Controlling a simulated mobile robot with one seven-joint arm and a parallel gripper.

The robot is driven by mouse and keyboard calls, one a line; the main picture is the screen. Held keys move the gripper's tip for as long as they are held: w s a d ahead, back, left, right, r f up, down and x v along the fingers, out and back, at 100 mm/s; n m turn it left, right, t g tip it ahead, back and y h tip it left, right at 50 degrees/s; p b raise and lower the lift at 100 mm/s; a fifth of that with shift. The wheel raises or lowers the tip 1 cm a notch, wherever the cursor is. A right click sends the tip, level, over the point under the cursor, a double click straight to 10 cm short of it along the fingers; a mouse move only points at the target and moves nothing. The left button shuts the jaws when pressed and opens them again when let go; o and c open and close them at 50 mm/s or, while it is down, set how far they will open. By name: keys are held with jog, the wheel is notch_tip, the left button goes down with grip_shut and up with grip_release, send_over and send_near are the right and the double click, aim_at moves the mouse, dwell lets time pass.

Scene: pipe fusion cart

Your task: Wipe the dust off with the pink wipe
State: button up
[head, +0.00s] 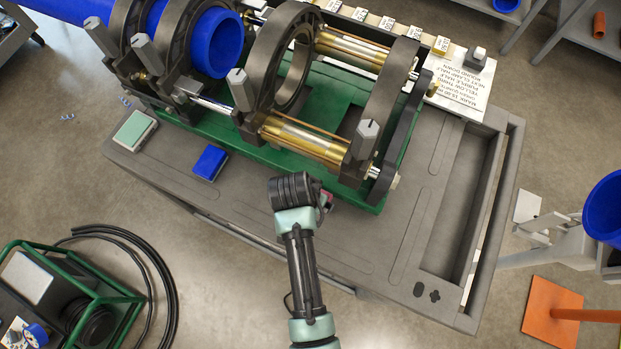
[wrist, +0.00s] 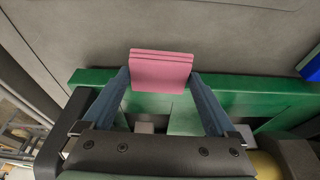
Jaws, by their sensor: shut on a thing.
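The pink wipe (wrist: 162,70) is a folded, layered pad held between the two fingertips of my gripper (wrist: 160,78) in the wrist view. My gripper is shut on it, with one blue-grey finger at each side. In the head view only a small pink bit of the wipe (head: 327,199) shows beside my wrist, which hides the rest. It is over the grey cart top (head: 290,235), close to the front edge of the green machine base (head: 230,140). I cannot make out any dust clearly in either view.
A blue wipe (head: 210,163) and a pale green pad (head: 134,130) lie on the cart top to the left. The fusion machine's dark clamp rings (head: 275,60) and brass rods (head: 300,140) stand behind my gripper. The cart's right side has an open trough (head: 460,210).

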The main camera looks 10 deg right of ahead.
jog(key=shift+r+p, duration=0.95)
jog(key=shift+r, duration=0.45)
jog(key=shift+w+a+r+n+b, duration=0.1)
jog(key=shift+a+n+b, duration=0.35)
jog(key=shift+b, duration=0.2)
jog(key=s+a+r+n+y+b, duration=0.1)
jog(key=a+r+n+y+b, duration=0.1)
jog(key=n, duration=0.4)
notch_tip(320, 180, up, 2)
jog(key=shift+a+r+n+t+b, duration=0.1)
jog(key=shift+a+n+t+b, duration=0.3)
jog(key=shift+a+b, duration=0.55)
jog(key=shift+a, duration=0.2)
